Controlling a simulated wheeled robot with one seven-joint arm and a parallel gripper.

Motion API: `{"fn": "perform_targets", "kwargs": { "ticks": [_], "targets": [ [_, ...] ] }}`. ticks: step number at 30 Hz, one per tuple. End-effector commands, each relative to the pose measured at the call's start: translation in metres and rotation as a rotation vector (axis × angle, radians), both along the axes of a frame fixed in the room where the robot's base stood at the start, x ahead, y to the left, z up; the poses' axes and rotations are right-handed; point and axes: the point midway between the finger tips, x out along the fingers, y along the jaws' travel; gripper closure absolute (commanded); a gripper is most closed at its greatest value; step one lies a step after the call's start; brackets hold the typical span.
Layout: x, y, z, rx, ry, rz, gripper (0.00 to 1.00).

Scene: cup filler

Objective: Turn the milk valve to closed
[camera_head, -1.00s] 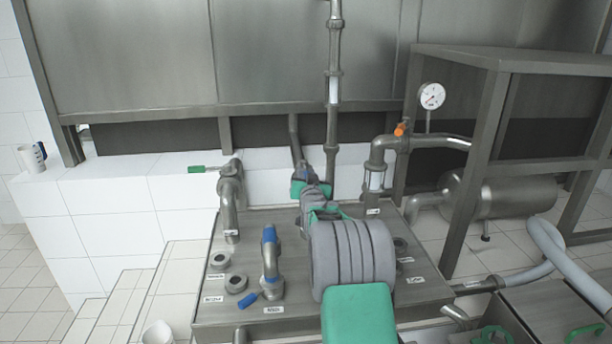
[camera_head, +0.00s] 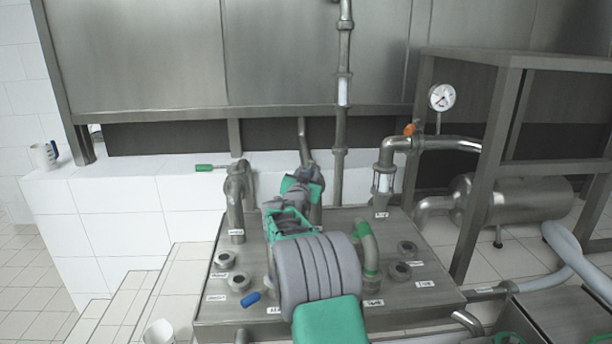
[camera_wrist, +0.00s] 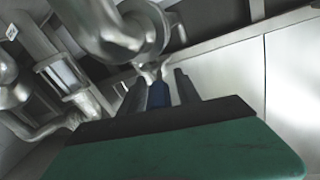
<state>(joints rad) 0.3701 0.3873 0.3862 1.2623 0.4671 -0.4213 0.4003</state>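My gripper (camera_head: 307,168) reaches over the steel panel toward the pipes at the back, under the tank. In the wrist view its two grey fingers (camera_wrist: 158,84) stand apart, one on each side of a blue handle (camera_wrist: 158,96). Gaps show beside the handle, so the fingers do not look closed on it. A metal valve body (camera_wrist: 135,35) is just beyond. In the head view my gripper hides this handle. Which valve is the milk valve cannot be read from the small labels. A green-handled valve (camera_head: 204,168) is left of my gripper, and an orange-handled one (camera_head: 409,130) is to the right.
The steel panel (camera_head: 410,300) carries ports, a green-banded pipe bend (camera_head: 366,247) and a low blue handle (camera_head: 252,298). A vertical pipe (camera_head: 342,120) rises close right of my gripper. A gauge (camera_head: 441,97) and a steel frame (camera_head: 490,150) stand farther right. A mug (camera_head: 43,156) is far left.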

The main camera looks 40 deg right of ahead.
Motion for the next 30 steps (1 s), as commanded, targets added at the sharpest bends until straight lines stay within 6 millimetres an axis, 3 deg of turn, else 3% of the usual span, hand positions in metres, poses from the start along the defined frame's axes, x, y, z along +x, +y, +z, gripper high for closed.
{"fn": "perform_targets", "kwargs": {
  "ticks": [10,16,24,30],
  "targets": [
    [0.000,0.000,0.002,-0.001,0.000,-0.001,0.54],
    [0.000,0.000,0.034,-0.002,-0.005,-0.001,0.54],
    [-0.046,0.026,0.094,-0.003,-0.004,0.000,0.54],
    [-0.088,0.050,0.113,-0.001,-0.004,0.002,0.54]
  ]
}}
